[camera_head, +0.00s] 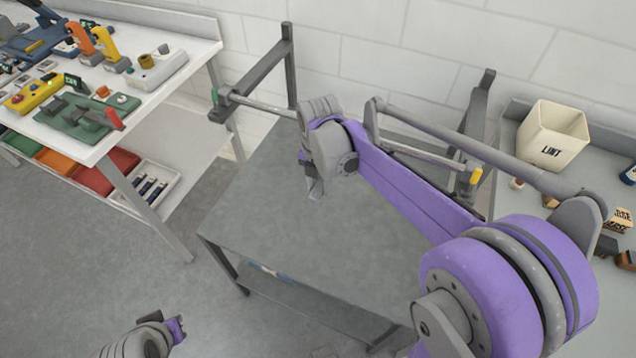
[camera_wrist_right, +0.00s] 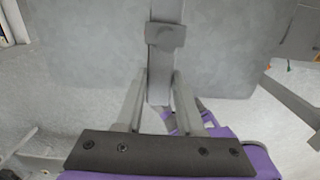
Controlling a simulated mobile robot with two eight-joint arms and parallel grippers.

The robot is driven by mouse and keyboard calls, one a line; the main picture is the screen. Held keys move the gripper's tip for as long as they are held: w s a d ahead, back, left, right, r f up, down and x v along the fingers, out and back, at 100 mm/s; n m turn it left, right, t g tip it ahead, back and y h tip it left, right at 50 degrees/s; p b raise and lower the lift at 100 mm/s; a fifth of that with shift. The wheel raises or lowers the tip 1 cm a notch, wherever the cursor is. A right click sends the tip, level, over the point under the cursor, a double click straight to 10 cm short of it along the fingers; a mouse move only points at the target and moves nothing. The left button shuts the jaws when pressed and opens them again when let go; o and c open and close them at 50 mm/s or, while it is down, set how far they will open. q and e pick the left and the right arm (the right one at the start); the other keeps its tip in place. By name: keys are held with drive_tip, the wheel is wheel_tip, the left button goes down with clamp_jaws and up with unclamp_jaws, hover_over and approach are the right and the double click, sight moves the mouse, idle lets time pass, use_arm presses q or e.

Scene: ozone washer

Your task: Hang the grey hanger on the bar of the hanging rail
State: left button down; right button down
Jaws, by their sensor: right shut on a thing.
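The hanging rail has a light grey bar (camera_head: 262,107) on dark uprights at the back of the grey table. My right arm passes in front of it and hides its middle. My right gripper (camera_head: 315,188) points down over the table, on the near side of the bar. In the right wrist view its fingers (camera_wrist_right: 158,78) are shut on a grey strip-like piece, which I take as the grey hanger (camera_wrist_right: 160,62). The hanger's full shape is not clear, and I cannot make it out in the head view. My left gripper (camera_head: 175,330) is low at the bottom left, away from the rail.
The grey table top (camera_head: 265,215) looks clear. A white bench (camera_head: 170,85) with tools and devices stands at the left. A cream LINT bin (camera_head: 552,135) stands on the right counter. The rail has a green end (camera_head: 214,96) and a yellow piece (camera_head: 476,175).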

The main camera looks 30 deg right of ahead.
drive_tip(key=shift+w+f, duration=0.1)
drive_tip(key=shift+f, duration=0.25)
drive_tip(key=shift+c, duration=2.2)
unclamp_jaws()
drive_tip(key=shift+r, duration=0.1)
wheel_tip(320, 180, up, 11)
drive_tip(key=shift+p, duration=0.3)
drive_tip(key=shift+f, duration=0.2)
